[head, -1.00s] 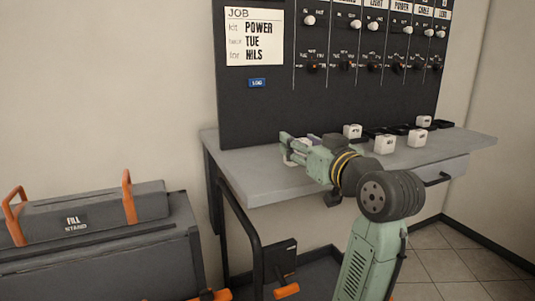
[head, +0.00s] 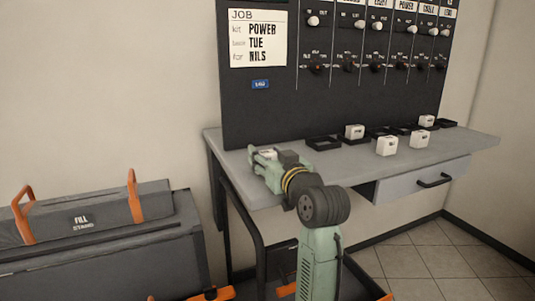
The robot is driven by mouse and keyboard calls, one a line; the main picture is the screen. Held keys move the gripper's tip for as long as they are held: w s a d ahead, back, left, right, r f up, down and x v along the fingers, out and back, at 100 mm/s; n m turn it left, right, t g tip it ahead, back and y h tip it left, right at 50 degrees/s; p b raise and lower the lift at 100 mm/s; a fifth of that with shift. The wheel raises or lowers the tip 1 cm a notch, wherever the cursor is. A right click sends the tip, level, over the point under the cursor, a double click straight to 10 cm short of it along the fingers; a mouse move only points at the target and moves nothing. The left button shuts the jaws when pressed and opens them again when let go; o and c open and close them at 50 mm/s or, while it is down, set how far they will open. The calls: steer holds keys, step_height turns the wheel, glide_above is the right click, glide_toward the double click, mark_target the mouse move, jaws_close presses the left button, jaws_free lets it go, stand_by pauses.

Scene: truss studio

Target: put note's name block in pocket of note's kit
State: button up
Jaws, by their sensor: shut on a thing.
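The job note (head: 258,38) on the dark board reads kit POWER, TUE, for NILS. My gripper (head: 262,153) is at the left end of the grey table, shut on a white block (head: 269,154) that is mostly hidden by the fingers; its lettering cannot be read. A POWER label (head: 406,6) heads a column on the board. Black open pockets stand in a row along the board's foot: one is empty at the left (head: 323,143), and another (head: 400,130) lies roughly under the POWER column. My gripper is left of all of them.
Two white blocks (head: 387,146) (head: 418,141) stand on the table in front of the pockets. Two more (head: 354,131) (head: 426,121) are at the pocket row. A drawer (head: 420,183) is under the table.

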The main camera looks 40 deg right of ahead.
steer(key=shift+f, duration=0.2)
steer(key=o, duration=1.1)
steer(key=shift+r, duration=0.1)
steer(key=shift+o, duration=0.2)
steer(key=shift+r, duration=0.25)
steer(key=b+v, duration=0.2)
steer(key=v, duration=1)
steer(key=shift+f, duration=0.2)
